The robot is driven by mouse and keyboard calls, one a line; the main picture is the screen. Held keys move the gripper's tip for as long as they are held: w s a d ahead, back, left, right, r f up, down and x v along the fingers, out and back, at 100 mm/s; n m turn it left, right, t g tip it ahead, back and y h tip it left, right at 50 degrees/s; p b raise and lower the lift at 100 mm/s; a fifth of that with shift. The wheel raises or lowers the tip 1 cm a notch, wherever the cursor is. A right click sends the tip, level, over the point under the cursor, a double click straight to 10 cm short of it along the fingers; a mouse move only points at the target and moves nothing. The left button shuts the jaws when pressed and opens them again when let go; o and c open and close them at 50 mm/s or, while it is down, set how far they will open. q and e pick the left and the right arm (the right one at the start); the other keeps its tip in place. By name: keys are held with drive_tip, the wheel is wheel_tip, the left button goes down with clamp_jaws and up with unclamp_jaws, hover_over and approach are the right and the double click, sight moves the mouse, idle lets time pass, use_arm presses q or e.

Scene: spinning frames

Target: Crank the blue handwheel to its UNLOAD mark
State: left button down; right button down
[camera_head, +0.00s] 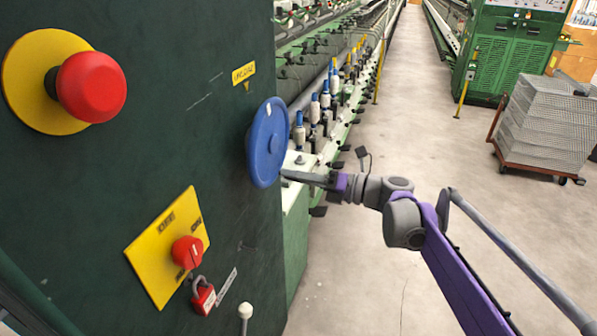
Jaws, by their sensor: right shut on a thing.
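The blue handwheel (265,150) is mounted on the dark green machine panel, seen nearly edge-on. A small pale mark shows near the top of its rim. The yellow UNLOAD label (243,72) is on the panel above and left of the wheel, with a small yellow pointer under it. My right gripper (287,175) reaches in from the right and is shut at the wheel's lower right edge. The exact part of the wheel between its fingers is hidden. My left gripper is not in view.
Left of the wheel are a red emergency button (91,86) and a yellow OFF/ON plate (165,250) with a red knob. A red padlock (204,296) hangs below. Spinning frames (325,100) line the aisle behind. A loaded trolley (545,120) stands right; floor between is clear.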

drive_tip(key=shift+s+a+f+m, duration=0.1)
drive_tip(key=shift+s+a+m, duration=0.05)
drive_tip(key=shift+s+m, duration=0.4)
drive_tip(key=shift+s+a+m, duration=0.15)
drive_tip(key=shift+s+m, duration=0.2)
drive_tip(key=shift+m, duration=0.3)
drive_tip(key=c, duration=0.6)
unclamp_jaws()
drive_tip(key=v, duration=1.1)
drive_tip(key=shift+b, duration=0.4)
